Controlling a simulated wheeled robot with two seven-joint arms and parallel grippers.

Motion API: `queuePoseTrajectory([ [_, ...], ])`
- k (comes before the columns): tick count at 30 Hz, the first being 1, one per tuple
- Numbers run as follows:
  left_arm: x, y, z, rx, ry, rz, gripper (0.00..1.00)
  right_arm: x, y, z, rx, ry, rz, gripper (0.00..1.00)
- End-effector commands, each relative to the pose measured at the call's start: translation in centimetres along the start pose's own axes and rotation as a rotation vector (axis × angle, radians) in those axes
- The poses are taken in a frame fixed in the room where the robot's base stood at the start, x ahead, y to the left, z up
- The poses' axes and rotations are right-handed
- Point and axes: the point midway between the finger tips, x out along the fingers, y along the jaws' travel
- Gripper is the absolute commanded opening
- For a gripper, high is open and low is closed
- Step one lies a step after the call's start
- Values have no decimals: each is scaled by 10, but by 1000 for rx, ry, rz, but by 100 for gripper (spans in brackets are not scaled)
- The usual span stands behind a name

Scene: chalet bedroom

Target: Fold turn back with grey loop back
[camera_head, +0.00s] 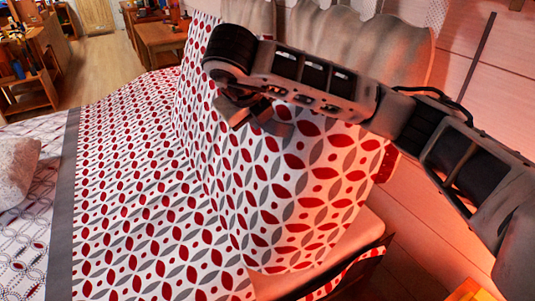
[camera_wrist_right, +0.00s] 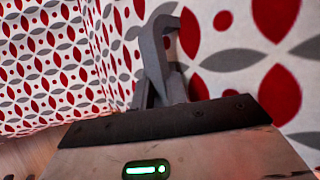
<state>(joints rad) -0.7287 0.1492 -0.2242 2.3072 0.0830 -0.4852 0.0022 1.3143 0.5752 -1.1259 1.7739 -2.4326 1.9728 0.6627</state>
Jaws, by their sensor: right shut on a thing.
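The turn back appears as a white cloth (camera_head: 150,195) with red and grey petal shapes, spread over the bed. Its right part rises in a steep sheet towards my right gripper (camera_head: 253,118). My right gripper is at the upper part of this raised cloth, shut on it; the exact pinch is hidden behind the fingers. In the right wrist view the patterned cloth (camera_wrist_right: 50,60) fills the background behind the grey fingers (camera_wrist_right: 165,60). I cannot make out a grey loop apart from the grey finger parts. My left gripper is not in view.
A grey band (camera_head: 62,220) edges the cloth on the left, beside a paler patterned cover (camera_head: 25,235) and a light pillow-like object (camera_head: 17,165). Pale padded panels (camera_head: 345,45) stand behind my right arm. Wooden furniture (camera_head: 160,40) is at the back.

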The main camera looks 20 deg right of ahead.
Motion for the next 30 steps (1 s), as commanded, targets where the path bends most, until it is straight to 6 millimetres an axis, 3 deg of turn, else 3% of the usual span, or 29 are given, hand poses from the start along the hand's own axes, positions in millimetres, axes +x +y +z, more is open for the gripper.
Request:
queuePoseTrajectory([
  [1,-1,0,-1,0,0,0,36,-2,13,-1,-16,12,10,2],
  [6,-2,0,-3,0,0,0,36,-12,26,4,-14,15,8,2],
  [20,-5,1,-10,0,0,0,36,-23,37,8,-15,17,7,2],
  [30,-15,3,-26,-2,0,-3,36,-54,81,27,-9,3,9,30],
])
